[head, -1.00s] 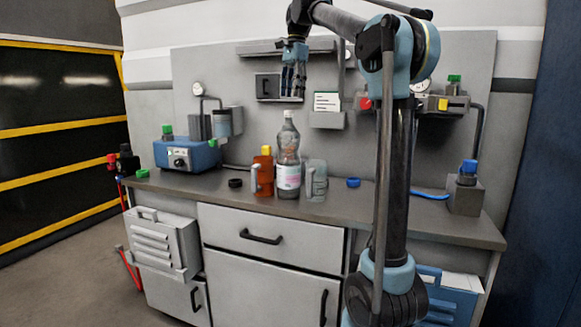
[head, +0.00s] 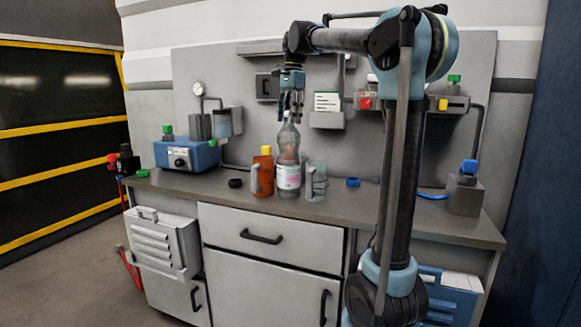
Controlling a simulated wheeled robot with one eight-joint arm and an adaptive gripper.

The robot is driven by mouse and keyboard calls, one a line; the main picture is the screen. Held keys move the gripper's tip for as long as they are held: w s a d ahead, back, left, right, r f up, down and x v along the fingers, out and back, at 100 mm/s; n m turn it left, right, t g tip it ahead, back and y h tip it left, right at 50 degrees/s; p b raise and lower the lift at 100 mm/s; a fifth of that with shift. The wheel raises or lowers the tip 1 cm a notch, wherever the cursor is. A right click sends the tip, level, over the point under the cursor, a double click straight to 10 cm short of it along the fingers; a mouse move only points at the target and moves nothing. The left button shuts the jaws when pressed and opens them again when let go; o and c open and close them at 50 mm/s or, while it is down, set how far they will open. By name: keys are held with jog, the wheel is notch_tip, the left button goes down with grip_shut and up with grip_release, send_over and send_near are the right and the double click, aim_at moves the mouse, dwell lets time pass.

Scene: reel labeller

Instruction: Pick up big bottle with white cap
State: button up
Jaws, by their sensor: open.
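The big bottle (head: 288,150) is clear with a pink and white label and stands upright on the workbench (head: 345,205). Its white cap is largely hidden now by my gripper. My gripper (head: 291,112) points down from above, with its fingertips at the height of the bottle's cap and neck. It is open. I cannot tell from this view whether the fingers straddle the cap or are in front of it.
A black ring (head: 235,183), a blue cap (head: 353,182) and a blue machine (head: 187,155) are also on the bench.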

jog(key=shift+c, duration=0.4)
grip_shut()
